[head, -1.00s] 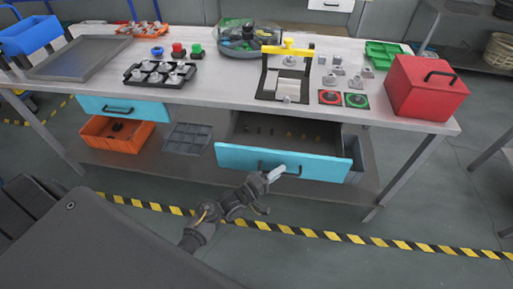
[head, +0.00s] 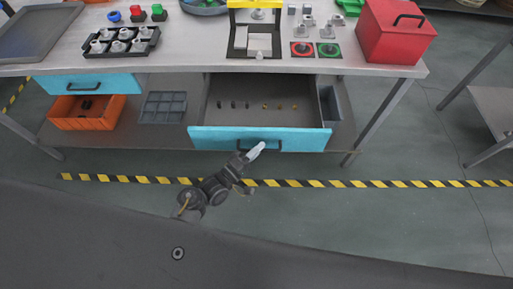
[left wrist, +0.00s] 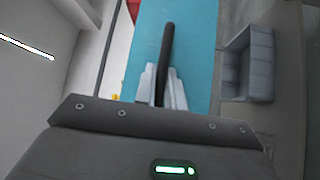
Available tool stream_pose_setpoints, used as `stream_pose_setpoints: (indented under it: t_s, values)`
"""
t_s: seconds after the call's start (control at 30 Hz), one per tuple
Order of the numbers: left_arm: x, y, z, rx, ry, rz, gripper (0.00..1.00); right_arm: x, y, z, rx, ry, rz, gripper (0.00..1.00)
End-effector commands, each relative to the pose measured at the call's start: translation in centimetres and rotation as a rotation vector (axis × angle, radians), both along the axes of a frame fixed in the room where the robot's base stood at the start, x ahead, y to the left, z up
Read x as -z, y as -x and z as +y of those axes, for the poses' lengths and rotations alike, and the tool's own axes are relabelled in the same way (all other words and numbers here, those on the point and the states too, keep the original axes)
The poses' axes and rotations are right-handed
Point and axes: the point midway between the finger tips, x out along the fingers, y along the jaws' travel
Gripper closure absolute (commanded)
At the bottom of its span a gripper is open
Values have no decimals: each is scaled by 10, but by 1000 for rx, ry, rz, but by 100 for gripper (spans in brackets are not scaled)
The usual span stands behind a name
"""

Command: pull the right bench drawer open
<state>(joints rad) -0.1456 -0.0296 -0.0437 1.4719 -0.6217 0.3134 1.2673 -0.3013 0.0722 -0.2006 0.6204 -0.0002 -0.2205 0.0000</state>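The right bench drawer (head: 220,139) has a teal front and stands well out from under the bench top, with a row of small parts inside. Its dark bar handle (head: 285,146) runs along the front. My left gripper (head: 256,151) is at the handle, in front of the drawer. In the left wrist view the black handle (left wrist: 168,40) passes between the two pale fingers (left wrist: 162,88), which close in on both sides of it. The teal drawer front (left wrist: 195,50) lies behind it. My right gripper is not in view.
The left drawer (head: 120,84) is shut. An orange bin (head: 65,118) and a grey divided tray (head: 163,107) sit on the lower shelf. The bench top holds a red box (head: 395,35) and a yellow-handled fixture (head: 255,30). Floor before the drawer is clear, with a striped line (head: 330,183).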

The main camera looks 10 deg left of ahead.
Motion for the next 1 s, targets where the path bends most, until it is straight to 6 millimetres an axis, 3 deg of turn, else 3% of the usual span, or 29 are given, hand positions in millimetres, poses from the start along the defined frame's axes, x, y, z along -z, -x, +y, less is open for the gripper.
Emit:
stream_pose_setpoints:
  t_s: [0.03,0.17,0.53,1.0]
  values:
    - [0,1,-2,4,1,3,83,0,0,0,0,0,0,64]
    - [0,1,-1,1,1,1,67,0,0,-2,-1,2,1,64]
    - [3,6,5,-2,-1,2,67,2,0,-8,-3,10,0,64]
    - [15,74,53,1,-1,3,67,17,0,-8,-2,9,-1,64]
